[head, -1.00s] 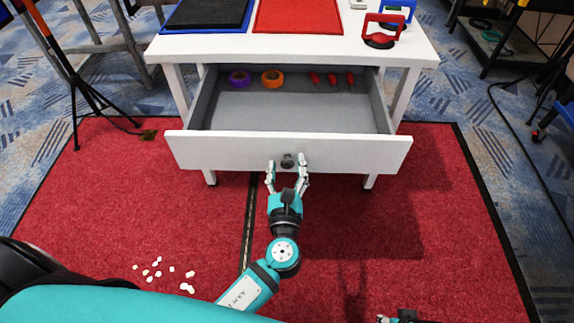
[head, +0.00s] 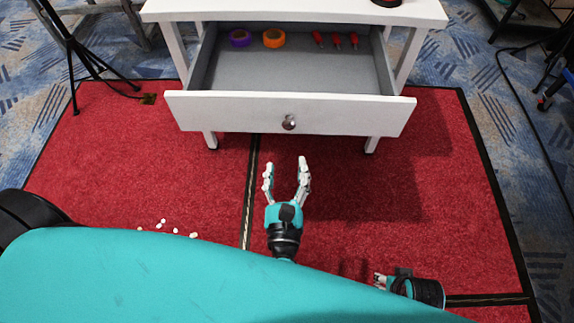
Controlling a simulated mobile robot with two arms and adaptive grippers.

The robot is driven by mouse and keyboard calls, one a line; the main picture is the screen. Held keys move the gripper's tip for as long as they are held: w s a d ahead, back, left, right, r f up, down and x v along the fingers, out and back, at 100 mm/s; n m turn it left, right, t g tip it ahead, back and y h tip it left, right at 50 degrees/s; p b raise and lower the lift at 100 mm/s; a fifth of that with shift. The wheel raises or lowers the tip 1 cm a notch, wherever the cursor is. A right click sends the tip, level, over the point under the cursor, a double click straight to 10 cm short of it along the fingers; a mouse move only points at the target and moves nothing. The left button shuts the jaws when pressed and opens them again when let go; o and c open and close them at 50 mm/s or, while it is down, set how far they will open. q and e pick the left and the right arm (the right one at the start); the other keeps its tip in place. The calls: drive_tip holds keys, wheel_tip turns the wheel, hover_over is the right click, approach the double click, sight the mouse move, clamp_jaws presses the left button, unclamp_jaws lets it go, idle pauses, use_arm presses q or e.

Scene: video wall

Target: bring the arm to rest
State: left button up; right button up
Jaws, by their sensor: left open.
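My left gripper (head: 286,180) is open and empty over the red carpet, a little in front of the drawer and clear of its knob. The white drawer (head: 230,111) stands pulled out from the white table (head: 300,11). Its round metal knob (head: 289,122) is free. My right gripper (head: 380,280) shows at the bottom right, low over the carpet, partly covered by my teal body. Whether its fingers are apart cannot be made out.
In the drawer lie a purple tape roll (head: 239,38), an orange tape roll (head: 274,38) and red-handled tools (head: 336,41). White scraps (head: 176,230) lie on the red carpet (head: 120,160). A black tripod (head: 73,60) stands at the left.

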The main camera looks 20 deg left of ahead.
use_arm(q)
drive_tip(key=s+a+f+n+g+h, duration=0.1)
drive_tip(key=s+a+f+n+g, duration=0.1)
drive_tip(key=a+f+n+g, duration=0.35)
drive_tip(key=s+a+f+n+g, duration=0.2)
drive_tip(key=s+f+n+g, duration=0.1)
drive_tip(key=f+n, duration=0.55)
drive_tip(key=s+a+f+n+g+h, duration=0.1)
drive_tip(key=s+a+f+n+g, duration=0.1)
drive_tip(key=a+f+n+g, duration=0.35)
drive_tip(key=s+d+f+n+g+h+p, duration=0.1)
drive_tip(key=s+d+f+n+h+p, duration=0.2)
drive_tip(key=s+f+n+p, duration=0.6)
drive_tip(key=s+a+f+g+p, duration=0.1)
drive_tip(key=s+a+f+p, duration=0.1)
drive_tip(key=s+p, duration=0.7)
drive_tip(key=s+f, duration=0.1)
drive_tip(key=s, duration=0.4)
drive_tip(key=shift+a+m, duration=0.15)
drive_tip(key=shift+m, duration=0.2)
use_arm(e)
drive_tip(key=s+d+f+g, duration=0.1)
drive_tip(key=s+f, duration=0.3)
drive_tip(key=s, duration=0.5)
drive_tip(key=s+d+f, duration=0.2)
drive_tip(key=s+f, duration=0.2)
drive_tip(key=s, duration=0.6)
drive_tip(key=shift+s+d+g, duration=0.15)
drive_tip(key=shift+s+g, duration=0.15)
drive_tip(key=shift+g, duration=0.1)
